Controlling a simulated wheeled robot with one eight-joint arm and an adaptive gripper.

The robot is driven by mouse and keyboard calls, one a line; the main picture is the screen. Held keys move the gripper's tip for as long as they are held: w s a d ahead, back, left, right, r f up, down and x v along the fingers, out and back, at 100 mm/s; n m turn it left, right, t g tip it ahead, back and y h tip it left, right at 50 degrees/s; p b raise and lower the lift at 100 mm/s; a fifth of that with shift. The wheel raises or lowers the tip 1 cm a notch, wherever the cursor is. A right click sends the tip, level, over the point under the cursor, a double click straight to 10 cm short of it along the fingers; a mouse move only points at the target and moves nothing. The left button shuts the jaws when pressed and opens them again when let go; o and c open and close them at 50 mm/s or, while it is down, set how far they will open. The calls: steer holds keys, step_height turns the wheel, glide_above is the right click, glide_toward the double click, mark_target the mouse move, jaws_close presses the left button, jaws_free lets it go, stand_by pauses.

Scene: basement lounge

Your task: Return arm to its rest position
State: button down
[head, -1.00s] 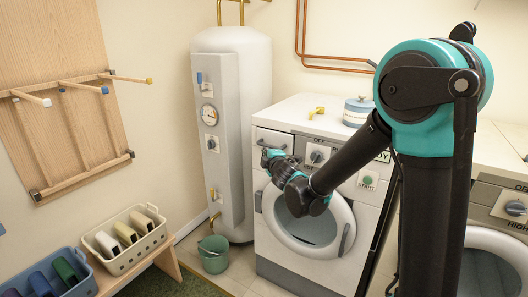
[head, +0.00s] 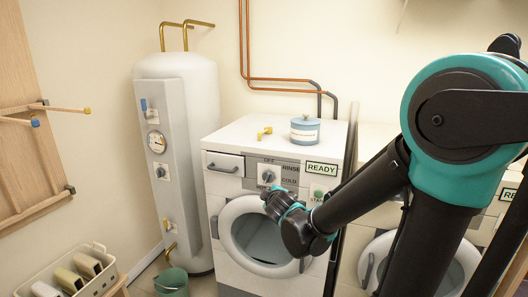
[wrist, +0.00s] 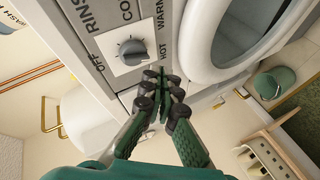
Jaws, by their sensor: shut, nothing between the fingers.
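My gripper (head: 268,191) is at the end of my outstretched arm, in front of the white washing machine (head: 225,185). In the head view it overlaps the area below the machine's dial (head: 269,176) and the upper rim of its round door (head: 233,212). In the wrist view the fingers of my gripper (wrist: 160,82) are together and hold nothing. The grey dial (wrist: 132,52) is beyond the fingertips there, and I see no contact. The round door (wrist: 205,35) stands at the top right of that view.
A white boiler (head: 200,110) with a gauge stands left of the machine. A blue tin (head: 305,131) and a yellow object (head: 265,132) sit on the machine's top. A green bucket (head: 172,281) is on the floor. A shoe basket (head: 102,258) is at the lower left.

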steer(key=s+d+f+m+g+h, duration=0.1)
steer(key=s+d+f+m, duration=0.15)
steer(key=d, duration=0.35)
steer(key=s+d+f+m+g+h, duration=0.2)
steer(key=d+m, duration=0.1)
steer(key=d, duration=0.2)
steer(key=s+d+f+m+g, duration=0.3)
steer(key=s+d+f+m, duration=0.1)
steer(key=s, duration=0.5)
steer(key=s+d+f+m+g, duration=0.3)
steer(key=s+f, duration=0.3)
steer(key=s, duration=0.3)
steer(key=shift+d+m+y, duration=0.4)
steer(key=shift+d+m, duration=0.3)
steer(key=shift+m, duration=0.15)
steer(key=shift+w, duration=0.1)
